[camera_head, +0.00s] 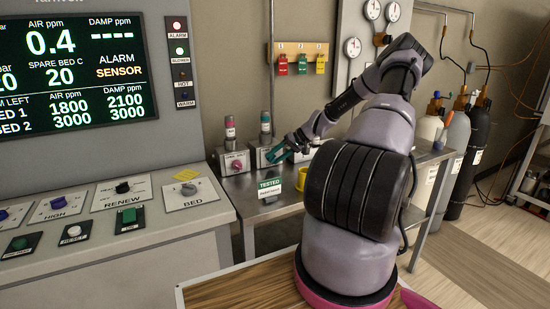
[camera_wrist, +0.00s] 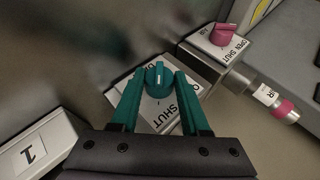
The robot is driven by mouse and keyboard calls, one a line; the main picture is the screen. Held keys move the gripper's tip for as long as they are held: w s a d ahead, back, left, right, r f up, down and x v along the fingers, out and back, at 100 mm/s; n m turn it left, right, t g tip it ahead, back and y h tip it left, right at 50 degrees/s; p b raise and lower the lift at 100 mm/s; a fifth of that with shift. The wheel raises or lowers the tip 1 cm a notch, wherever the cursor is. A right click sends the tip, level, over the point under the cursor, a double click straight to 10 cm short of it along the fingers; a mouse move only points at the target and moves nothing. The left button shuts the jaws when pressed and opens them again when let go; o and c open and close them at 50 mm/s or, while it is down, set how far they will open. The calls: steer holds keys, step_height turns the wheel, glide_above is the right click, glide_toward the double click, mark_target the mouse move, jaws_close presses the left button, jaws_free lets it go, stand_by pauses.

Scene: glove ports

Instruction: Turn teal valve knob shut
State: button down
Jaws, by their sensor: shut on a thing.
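The teal valve knob (camera_wrist: 158,74) sits on a valve box with a white label plate (camera_wrist: 182,106) in the wrist view. The word SHUT is readable on the plate below the knob; the opposite word is mostly hidden. A pale pointer mark shows on the knob, but its exact setting is hard to tell. My gripper (camera_wrist: 160,80) has its two teal fingers on either side of the knob, shut on it. In the head view my gripper (camera_head: 277,155) reaches the second valve box on the steel bench, and the knob is hidden there.
A pink knob (camera_wrist: 222,34) on a neighbouring valve box is close by; its box (camera_head: 235,163) stands left in the head view. Gas cylinders (camera_head: 478,135) stand right. A console (camera_head: 100,225) is left.

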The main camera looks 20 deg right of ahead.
steer(key=shift+c, duration=2)
jaws_free()
steer(key=v, duration=1.1)
